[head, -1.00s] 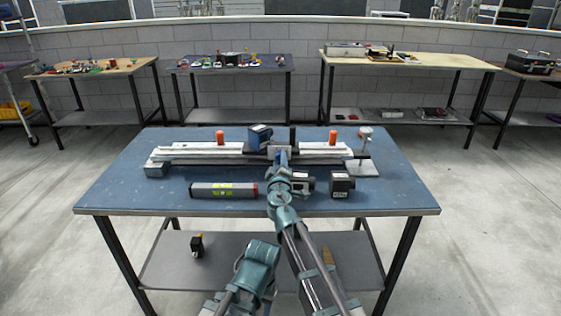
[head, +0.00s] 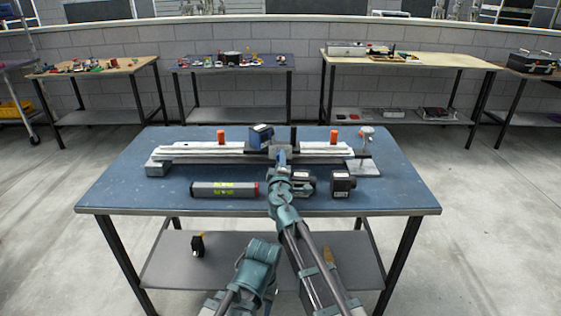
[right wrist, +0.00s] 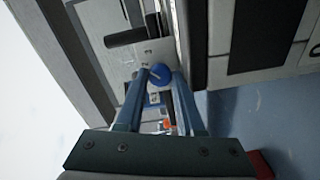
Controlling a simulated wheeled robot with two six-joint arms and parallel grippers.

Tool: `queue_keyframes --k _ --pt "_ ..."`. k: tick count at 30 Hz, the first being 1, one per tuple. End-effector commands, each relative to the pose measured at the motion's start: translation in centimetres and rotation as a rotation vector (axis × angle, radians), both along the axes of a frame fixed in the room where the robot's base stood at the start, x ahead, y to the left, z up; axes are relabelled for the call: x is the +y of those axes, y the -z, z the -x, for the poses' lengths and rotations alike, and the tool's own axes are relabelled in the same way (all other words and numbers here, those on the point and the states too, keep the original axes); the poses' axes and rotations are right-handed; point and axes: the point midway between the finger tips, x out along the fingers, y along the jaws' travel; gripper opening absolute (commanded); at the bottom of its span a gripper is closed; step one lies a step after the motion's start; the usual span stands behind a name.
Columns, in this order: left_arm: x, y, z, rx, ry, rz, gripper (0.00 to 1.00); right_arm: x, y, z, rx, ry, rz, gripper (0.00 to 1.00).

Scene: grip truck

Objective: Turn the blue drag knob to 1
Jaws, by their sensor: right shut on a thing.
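The blue drag knob (right wrist: 159,75) shows in the right wrist view, round with a pale line on its face. The fingertips of my right gripper (right wrist: 157,84) are shut on it from both sides. In the head view my right gripper (head: 281,156) reaches the front of the grip truck's carriage (head: 283,143), and the knob is hidden there behind the gripper. The carriage sits on a long white rail (head: 205,153) at the back of the table.
The blue table (head: 120,188) also holds a grey cylinder with a red end (head: 224,189), dark box devices (head: 341,183), two orange knobs (head: 221,135) and a stand (head: 366,152) at the right. The table's front left is clear. A lower shelf (head: 175,265) holds a small black item.

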Motion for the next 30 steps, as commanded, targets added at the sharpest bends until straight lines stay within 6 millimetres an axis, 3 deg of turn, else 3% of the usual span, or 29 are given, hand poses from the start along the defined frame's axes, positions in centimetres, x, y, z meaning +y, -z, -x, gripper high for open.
queue_keyframes --k 30 --pt "0.0 0.03 0.0 0.0 0.0 0.0 0.5 0.06 0.05 0.11 0.0 -0.002 0.928 0.0"
